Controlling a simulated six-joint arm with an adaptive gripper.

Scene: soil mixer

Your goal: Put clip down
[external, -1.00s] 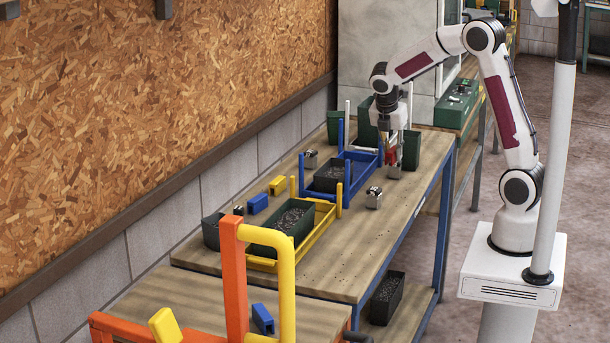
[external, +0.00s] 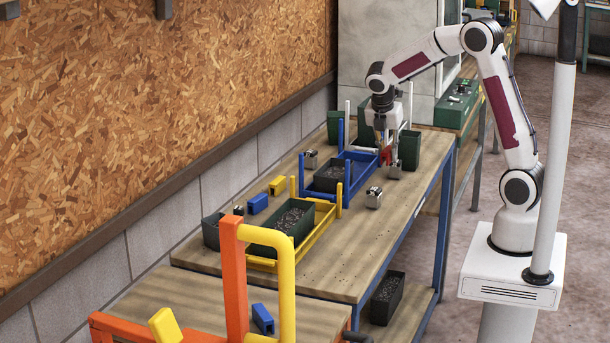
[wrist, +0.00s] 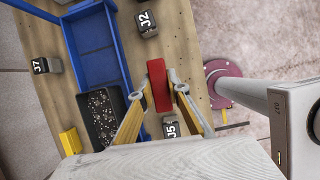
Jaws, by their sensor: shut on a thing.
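The red clip (external: 386,156) is between the fingers of my gripper (external: 384,142), at the right side of the blue tray (external: 362,157). In the wrist view the clip (wrist: 159,88) is an upright red bar, pinched between two yellowish fingers of my gripper (wrist: 163,90). The blue tray (wrist: 95,45) lies to the left of it there. A bare strip of wooden table shows between them. I cannot tell whether the clip touches the table.
A dark bin of soil (external: 332,176) sits at the near end of the blue tray. Metal blocks marked J2 (wrist: 147,23), J5 (wrist: 170,128) and J7 (wrist: 42,66) stand around it. Blue posts rise from the tray. Green bins (external: 410,148) stand behind. A yellow tray (external: 318,232) is nearer.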

